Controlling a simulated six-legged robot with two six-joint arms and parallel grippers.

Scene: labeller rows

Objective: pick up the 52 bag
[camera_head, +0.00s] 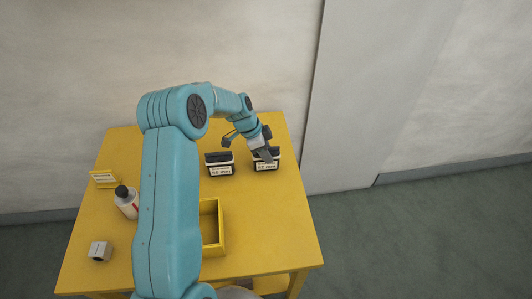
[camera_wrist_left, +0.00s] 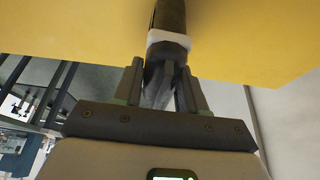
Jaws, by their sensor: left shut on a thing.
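Two small black bags with white labels stand side by side at the back right of the yellow table, a left bag (camera_head: 219,168) and a right bag (camera_head: 266,165). The label print is too small to read, so I cannot tell which is the 52 bag. My left gripper (camera_head: 263,151) is at the top of the right bag and partly covers it. In the left wrist view the gripper (camera_wrist_left: 162,84) is shut on the bag's grey top, with the bag's pale band and dark body (camera_wrist_left: 170,18) beyond. I cannot tell whether the bag touches the table. My right gripper is out of view.
The yellow table (camera_head: 265,235) also holds an open yellow box (camera_head: 221,228), a white bottle with a black cap (camera_head: 127,203), a small yellow sign (camera_head: 104,179) and a whitish cube (camera_head: 100,251). My left arm hides the table's middle. A wall stands behind.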

